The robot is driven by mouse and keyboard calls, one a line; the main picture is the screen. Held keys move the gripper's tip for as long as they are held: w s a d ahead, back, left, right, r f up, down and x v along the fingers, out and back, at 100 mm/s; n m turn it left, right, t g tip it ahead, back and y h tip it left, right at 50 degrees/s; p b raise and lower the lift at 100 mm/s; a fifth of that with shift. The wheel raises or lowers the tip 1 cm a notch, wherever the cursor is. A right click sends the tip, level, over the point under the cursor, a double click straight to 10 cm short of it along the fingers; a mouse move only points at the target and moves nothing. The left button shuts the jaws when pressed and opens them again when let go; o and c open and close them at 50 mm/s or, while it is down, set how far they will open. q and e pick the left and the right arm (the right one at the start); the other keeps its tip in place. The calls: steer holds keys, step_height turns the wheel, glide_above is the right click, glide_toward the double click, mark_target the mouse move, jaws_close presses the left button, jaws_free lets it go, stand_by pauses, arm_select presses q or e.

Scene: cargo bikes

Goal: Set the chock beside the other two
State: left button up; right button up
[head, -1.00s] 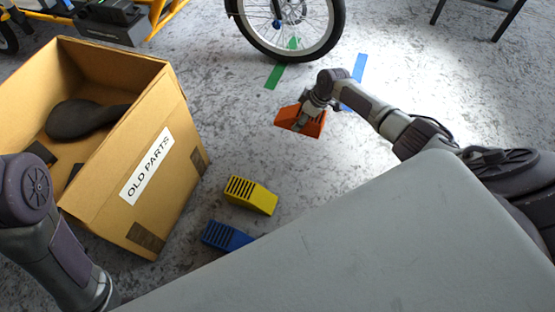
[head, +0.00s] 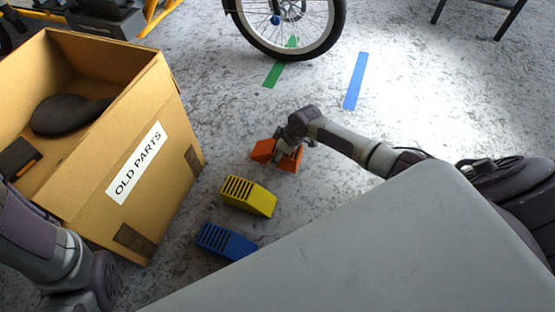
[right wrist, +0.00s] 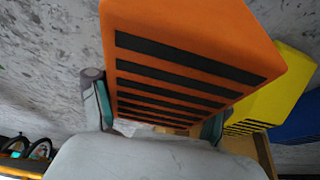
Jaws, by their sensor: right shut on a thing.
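The orange chock (head: 263,150) is in my right gripper (head: 287,154), just behind the yellow chock in the head view. In the right wrist view the orange chock (right wrist: 190,60) fills the middle, its dark-slotted face between the two fingers. I cannot tell whether it touches the floor. The yellow chock (head: 249,197) and the blue chock (head: 226,241) lie on the floor, side by side with a small gap. They also show at the right of the right wrist view, yellow (right wrist: 270,90) and blue (right wrist: 302,120). My left arm is at the lower left; its gripper is out of view.
A cardboard box (head: 175,200) labelled OLD PARTS, with a dark saddle (head: 65,115) inside, stands left of the chocks. A bike wheel (head: 290,25), green tape (head: 274,73) and blue tape (head: 355,80) are behind. The floor right of the tape is clear.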

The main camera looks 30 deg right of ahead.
step_height(320, 180, down, 3)
steer(key=shift+r+b, duration=0.1)
steer(key=shift+b, duration=1)
steer(key=shift+f+b, duration=0.35)
steer(key=shift+f, duration=0.1)
steer(key=shift+r, duration=0.15)
steer(key=o, duration=1.7)
steer(key=shift+c, duration=0.2)
